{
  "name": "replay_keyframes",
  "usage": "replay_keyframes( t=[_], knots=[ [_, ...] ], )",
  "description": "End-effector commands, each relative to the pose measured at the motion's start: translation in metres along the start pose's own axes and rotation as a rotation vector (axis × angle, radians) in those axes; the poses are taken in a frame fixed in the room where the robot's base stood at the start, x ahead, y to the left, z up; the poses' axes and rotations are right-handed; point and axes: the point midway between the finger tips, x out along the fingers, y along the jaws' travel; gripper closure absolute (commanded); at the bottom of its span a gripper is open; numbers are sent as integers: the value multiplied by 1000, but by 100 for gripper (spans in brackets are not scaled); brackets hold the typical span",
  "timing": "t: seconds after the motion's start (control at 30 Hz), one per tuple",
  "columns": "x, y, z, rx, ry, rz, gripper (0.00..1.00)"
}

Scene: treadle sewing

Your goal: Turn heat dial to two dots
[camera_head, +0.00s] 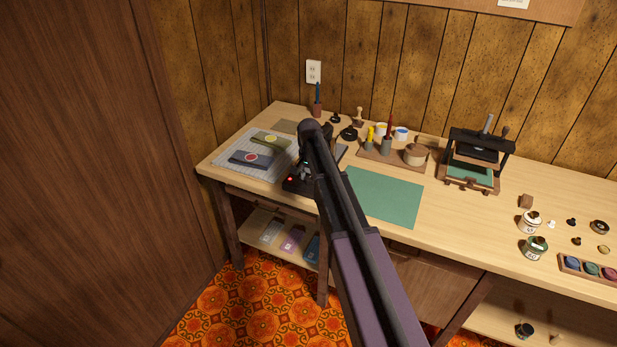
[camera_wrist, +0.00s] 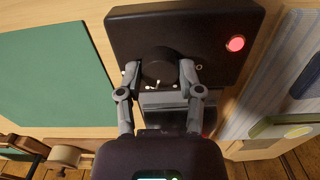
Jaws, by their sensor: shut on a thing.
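The heat dial (camera_wrist: 160,68) is a round dark knob on the face of a black box (camera_wrist: 200,25) with a lit red lamp (camera_wrist: 236,44). My gripper (camera_wrist: 158,78) is shut on the dial, with one grey finger at each side of it. Small white marks show beside the dial, but I cannot make out which setting it points to. In the head view the box (camera_head: 293,186) sits at the table's front edge, left of the green mat. My arm hides the dial and most of my gripper there.
A green mat (camera_head: 385,196) lies right of the box. A gridded mat with cloth pieces (camera_head: 252,157) lies to the left. Behind stand a wooden tray (camera_head: 400,157) with sticks and a pot, and a black press (camera_head: 475,160). Jars (camera_head: 531,222) stand at the right.

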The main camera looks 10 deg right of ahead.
Motion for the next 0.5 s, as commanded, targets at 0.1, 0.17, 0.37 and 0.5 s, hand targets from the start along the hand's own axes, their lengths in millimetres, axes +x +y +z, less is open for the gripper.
replay_keyframes(
  t=[0.1,0.17,0.37,0.5],
  knots=[
    [0,0,0,67,1,-1,100],
    [0,0,0,93,0,-1,100],
    [0,-1,0,144,0,-2,100],
    [0,-1,0,153,0,-2,100]
  ],
)
